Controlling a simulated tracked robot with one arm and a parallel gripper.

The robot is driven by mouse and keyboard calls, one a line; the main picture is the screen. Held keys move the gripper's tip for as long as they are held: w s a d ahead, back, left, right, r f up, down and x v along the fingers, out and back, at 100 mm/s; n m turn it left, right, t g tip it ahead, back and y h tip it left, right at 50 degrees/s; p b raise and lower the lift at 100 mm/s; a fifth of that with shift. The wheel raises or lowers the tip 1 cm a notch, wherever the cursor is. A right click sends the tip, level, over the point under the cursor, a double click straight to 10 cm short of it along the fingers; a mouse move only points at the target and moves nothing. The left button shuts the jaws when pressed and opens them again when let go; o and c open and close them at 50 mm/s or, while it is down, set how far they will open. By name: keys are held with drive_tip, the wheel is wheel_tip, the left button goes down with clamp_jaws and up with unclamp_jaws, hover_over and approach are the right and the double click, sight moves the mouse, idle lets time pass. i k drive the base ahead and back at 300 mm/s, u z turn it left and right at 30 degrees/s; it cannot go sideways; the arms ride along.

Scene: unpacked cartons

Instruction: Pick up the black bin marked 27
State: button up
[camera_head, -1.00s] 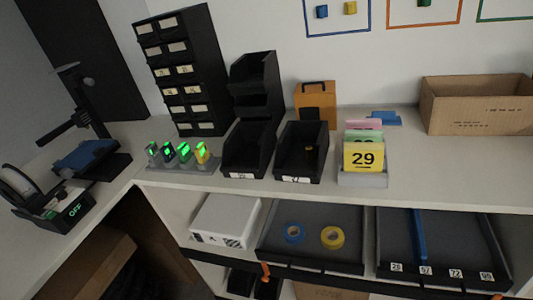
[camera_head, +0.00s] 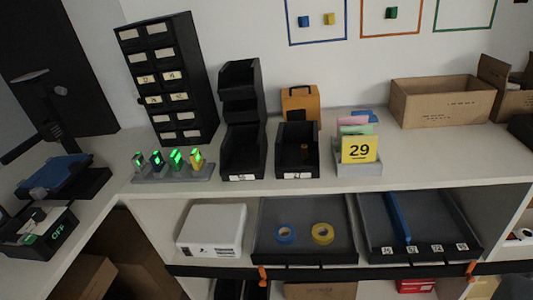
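Two open black bins stand side by side on the white counter. The right bin (camera_head: 297,158) has a white label on its front and a small yellowish-brown thing inside. The left bin (camera_head: 242,160) also has a white front label and stands in front of stacked black bins (camera_head: 241,85). Both labels are too small for me to read surely, so I cannot tell which bin is marked 27. My gripper is not in view.
A card holder (camera_head: 358,170) with a yellow 29 card is close right of the right bin. A row of green-lit devices (camera_head: 172,172) is left. An orange case (camera_head: 300,100) stands behind. Cardboard boxes (camera_head: 441,102) sit at right. Shelf trays (camera_head: 300,258) lie below.

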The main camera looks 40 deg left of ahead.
sight(289, 162)
drive_tip(key=u, duration=0.05)
drive_tip(key=i, duration=1)
